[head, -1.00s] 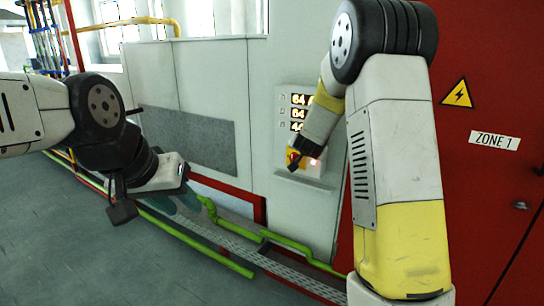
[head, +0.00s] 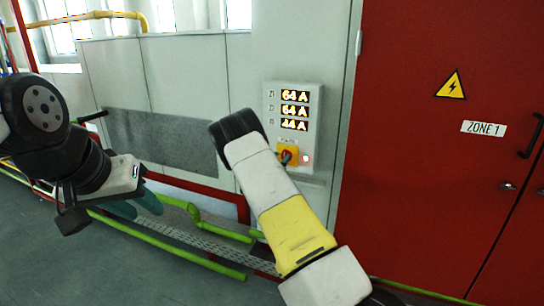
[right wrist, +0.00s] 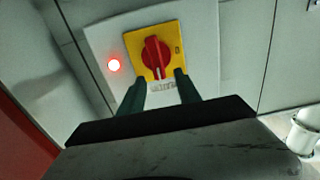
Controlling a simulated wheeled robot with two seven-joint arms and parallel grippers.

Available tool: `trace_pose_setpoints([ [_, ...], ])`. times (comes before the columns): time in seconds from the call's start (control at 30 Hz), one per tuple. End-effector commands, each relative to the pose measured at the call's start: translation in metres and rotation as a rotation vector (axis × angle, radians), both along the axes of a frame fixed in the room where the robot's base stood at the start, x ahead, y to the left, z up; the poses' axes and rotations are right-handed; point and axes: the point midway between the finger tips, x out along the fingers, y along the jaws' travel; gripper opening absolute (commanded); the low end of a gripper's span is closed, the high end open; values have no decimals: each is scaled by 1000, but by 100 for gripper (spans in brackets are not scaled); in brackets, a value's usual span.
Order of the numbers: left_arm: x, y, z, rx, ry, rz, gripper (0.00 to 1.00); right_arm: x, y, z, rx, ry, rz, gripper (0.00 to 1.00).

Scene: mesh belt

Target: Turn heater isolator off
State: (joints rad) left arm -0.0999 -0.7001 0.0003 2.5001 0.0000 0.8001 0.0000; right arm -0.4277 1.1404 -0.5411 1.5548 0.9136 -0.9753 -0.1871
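The heater isolator is a red rotary knob on a yellow plate (head: 287,153), set on a pale box below three amp readouts. In the right wrist view the red knob (right wrist: 156,54) has its white mark towards the label; a 0 is on the plate's right side. A red lamp (right wrist: 114,65) beside it is lit. My right gripper (right wrist: 161,82) is open, its two dark green fingers just short of the knob and level with its sides. In the head view my own arm mostly hides this hand. My left gripper (head: 136,207) looks open and empty, far left of the isolator.
The readout panel (head: 293,108) shows 64 A, 64 A and 44 A. A red door (head: 430,180) with a warning triangle (head: 451,85) and ZONE 1 sign (head: 484,128) is at the right. Green pipes (head: 180,245) run low along the wall. The grey floor (head: 50,250) is clear.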

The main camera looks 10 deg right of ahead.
Motion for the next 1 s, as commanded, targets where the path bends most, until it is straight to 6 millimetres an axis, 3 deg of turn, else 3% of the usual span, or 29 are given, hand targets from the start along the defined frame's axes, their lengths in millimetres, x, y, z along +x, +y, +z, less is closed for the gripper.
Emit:
trace_pose_setpoints([
  [0.2, 0, 0, 0, 0, 0, 0, 36, 21, -15, 0, 0, 0, 0, 40],
  [0.53, 0, 0, 0, 0, 0, 0, 36, 25, -17, 1, 1, 1, 0, 40],
  [0.73, 0, 0, 0, 0, 0, 0, 36, 25, -17, 0, 1, 1, 1, 3],
  [1.0, 0, 0, 0, 0, 0, 0, 36, 25, -17, 0, -4, 4, 1, 0],
])
